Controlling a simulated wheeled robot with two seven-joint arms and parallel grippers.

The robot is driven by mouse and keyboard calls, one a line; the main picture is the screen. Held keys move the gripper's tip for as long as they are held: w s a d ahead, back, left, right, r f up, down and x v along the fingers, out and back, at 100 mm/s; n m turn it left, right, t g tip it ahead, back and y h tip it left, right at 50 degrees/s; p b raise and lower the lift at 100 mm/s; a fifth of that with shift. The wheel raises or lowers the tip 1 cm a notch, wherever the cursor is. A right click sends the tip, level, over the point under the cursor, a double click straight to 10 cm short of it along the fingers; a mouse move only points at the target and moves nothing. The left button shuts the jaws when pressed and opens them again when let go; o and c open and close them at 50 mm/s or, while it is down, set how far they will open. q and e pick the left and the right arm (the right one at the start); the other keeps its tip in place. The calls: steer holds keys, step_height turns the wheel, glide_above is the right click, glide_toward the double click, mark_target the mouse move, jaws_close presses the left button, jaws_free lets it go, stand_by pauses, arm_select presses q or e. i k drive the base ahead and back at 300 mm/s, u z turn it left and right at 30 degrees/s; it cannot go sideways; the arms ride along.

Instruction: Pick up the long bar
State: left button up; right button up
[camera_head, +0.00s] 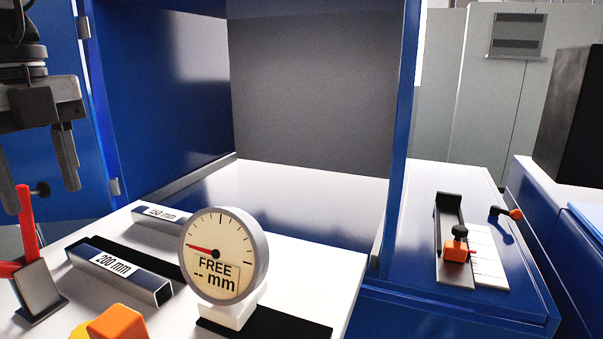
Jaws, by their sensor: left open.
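A grey bar labelled 200 mm (120,270) lies on the white surface at lower left, on a dark strip, its open square end facing right. Behind it lies another grey bar (158,215), whose label looks like 150 mm; its right end is hidden by the dial gauge. The 200 mm bar looks the longer of the two. My left gripper (40,185) hangs at the left edge, fingers pointing down, open and empty. It appears above and apart from the bars. My right gripper does not show.
A round dial gauge (218,248) reading FREE stands right of the bars. A red-handled clamp (35,285) and an orange block (118,322) are nearby. A blue cabinet (315,215) opens behind. A slide fixture with an orange knob (455,252) is on the right bench.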

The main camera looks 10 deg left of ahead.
mark_target(152, 289)
steer(key=k, duration=1.8)
